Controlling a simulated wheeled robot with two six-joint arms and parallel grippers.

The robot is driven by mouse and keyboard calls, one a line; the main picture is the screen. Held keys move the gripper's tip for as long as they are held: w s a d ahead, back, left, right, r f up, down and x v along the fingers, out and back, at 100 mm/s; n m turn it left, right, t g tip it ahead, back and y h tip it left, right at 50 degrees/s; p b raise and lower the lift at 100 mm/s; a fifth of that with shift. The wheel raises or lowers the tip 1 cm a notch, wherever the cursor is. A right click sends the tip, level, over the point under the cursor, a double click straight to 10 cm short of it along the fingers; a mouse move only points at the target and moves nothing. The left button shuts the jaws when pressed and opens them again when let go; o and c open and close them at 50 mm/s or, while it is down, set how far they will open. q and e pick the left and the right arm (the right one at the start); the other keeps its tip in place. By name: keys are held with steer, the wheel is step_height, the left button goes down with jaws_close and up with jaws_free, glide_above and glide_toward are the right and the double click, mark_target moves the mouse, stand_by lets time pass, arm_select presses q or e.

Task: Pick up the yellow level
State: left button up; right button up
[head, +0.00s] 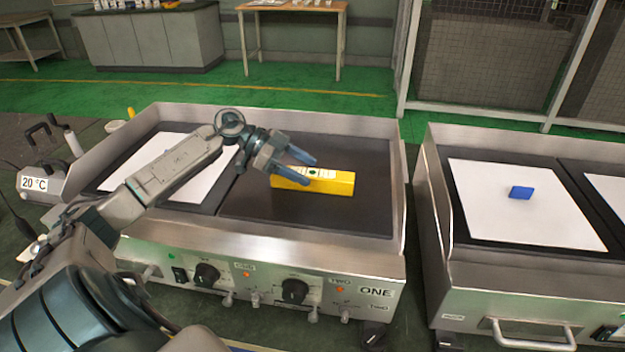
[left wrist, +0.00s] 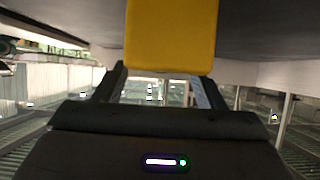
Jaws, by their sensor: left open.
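The yellow level (head: 335,184) lies on the dark right-hand plate of the heating unit marked ONE. My left gripper (head: 310,170) is open, its blue-grey fingers over the left part of the level. In the left wrist view the level (left wrist: 172,35) fills the top middle, just beyond the two dark finger shapes (left wrist: 160,85). I cannot tell whether the fingers touch it. The gripper hides part of the level's left end. My right gripper is in neither view.
The heating unit (head: 404,190) has raised metal walls around its plates. A white sheet (head: 150,165) covers its left plate. A second unit at right carries a white sheet (head: 480,215) with a blue block (head: 521,192). A grey device reading 20 °C (head: 35,184) stands at far left.

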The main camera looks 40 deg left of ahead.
arm_select(q)
steer(key=shift+w+d+f, duration=0.1)
steer(key=shift+d+f, duration=0.05)
steer(key=shift+d, duration=0.1)
steer(key=c, duration=1.3)
